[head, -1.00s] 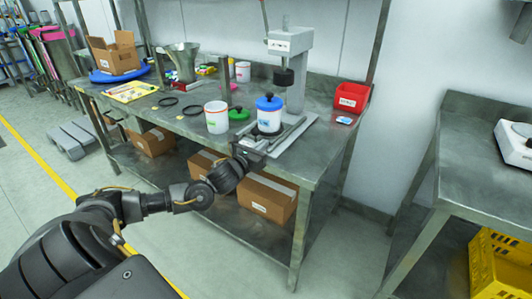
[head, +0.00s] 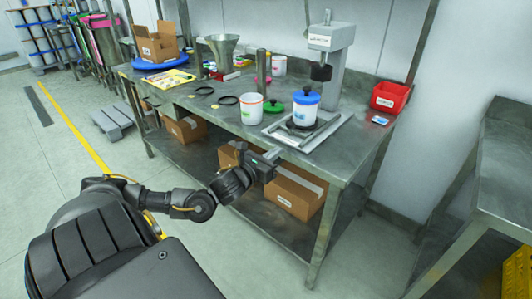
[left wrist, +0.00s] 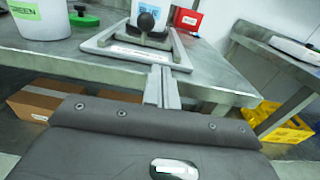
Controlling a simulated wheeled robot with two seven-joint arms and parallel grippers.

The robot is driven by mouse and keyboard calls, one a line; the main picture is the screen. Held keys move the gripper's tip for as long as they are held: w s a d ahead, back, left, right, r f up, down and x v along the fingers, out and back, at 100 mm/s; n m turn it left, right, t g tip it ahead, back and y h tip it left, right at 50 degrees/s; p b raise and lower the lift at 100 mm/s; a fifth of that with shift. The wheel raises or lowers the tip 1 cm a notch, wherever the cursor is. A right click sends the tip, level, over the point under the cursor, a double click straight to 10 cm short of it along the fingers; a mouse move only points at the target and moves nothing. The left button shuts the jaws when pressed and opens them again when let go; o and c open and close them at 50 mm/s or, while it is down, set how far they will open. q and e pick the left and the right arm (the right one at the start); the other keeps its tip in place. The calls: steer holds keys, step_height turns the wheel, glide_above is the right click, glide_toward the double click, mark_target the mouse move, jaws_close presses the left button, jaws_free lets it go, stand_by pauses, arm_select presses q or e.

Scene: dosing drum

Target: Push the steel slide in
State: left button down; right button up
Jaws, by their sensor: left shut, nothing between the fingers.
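The steel slide (head: 286,138) is a grey flat piece at the front of the press base on the bench; a pale label shows on its front part in the left wrist view (left wrist: 130,50). The white drum with a blue lid (head: 305,107) stands upright over it, in front of and below the press head (head: 320,72). A black knob (left wrist: 146,21) shows before the drum in the left wrist view. My left gripper (head: 274,154) is shut and empty at the bench's front edge, its tips close to the slide's front; I cannot tell whether they touch. My right gripper is not in view.
A white open tub (head: 252,109) and green lid (head: 273,106) stand left of the press. A red bin (head: 389,97) is at its right. Cardboard boxes (head: 295,190) lie on the lower shelf. Another bench (head: 500,175) stands at the right, beyond a floor gap.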

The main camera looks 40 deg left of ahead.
arm_select(q)
steer(key=s, duration=0.3)
steer(key=shift+s+r, duration=0.1)
steer(key=shift+s, duration=0.25)
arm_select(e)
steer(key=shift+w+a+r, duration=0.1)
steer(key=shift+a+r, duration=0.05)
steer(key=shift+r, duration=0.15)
